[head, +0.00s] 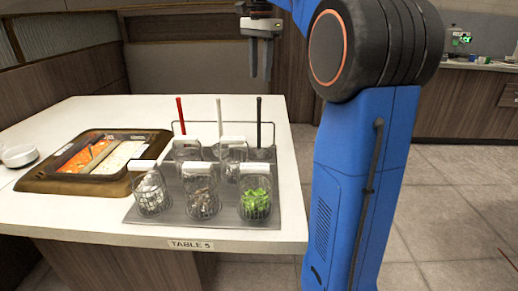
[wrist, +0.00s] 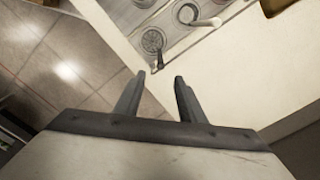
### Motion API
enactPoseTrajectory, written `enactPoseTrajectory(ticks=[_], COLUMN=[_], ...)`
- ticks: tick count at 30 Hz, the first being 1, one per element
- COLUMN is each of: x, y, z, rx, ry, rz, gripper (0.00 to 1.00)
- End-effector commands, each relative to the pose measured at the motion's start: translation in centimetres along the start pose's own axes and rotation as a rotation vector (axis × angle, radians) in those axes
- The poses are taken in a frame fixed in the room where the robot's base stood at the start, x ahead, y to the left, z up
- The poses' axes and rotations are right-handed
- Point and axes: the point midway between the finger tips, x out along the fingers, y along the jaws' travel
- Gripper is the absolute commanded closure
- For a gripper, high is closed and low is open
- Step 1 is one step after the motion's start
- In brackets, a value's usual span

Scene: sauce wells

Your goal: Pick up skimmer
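Three upright handles, red (head: 181,116), white (head: 219,117) and black (head: 259,122), stand in the back row of a grey rack on the table. In the wrist view, a round, perforated-looking dark head, likely the skimmer (wrist: 153,40), lies at the upper middle with a dark handle end (wrist: 159,62) below it. It appears to match the black handle. A white-handled utensil (wrist: 205,22) is to its right. My gripper (head: 262,77) points down, empty, high beyond the rack. In the wrist view its fingers (wrist: 163,76) are apart, below the dark head.
Wire baskets with white pieces (head: 151,194), brown pieces (head: 202,197) and green pieces (head: 255,203) stand along the rack's front. A divided pot (head: 55,185) and white bowl (head: 19,156) are left. Floor lies beyond the table's right edge.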

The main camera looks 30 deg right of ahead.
Motion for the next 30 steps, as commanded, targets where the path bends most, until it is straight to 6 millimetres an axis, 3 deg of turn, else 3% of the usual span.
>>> enactPoseTrajectory(ticks=[9,19,30], x=[5.3,7.6,11.7], y=[0.0,0.0,-0.1], z=[0.0,0.1,0.2], rx=[-0.001,-0.001,-0.001], ry=[0.000,0.000,0.000], rz=[0.001,0.000,0.000], gripper=[0.64,0.64,0.64])
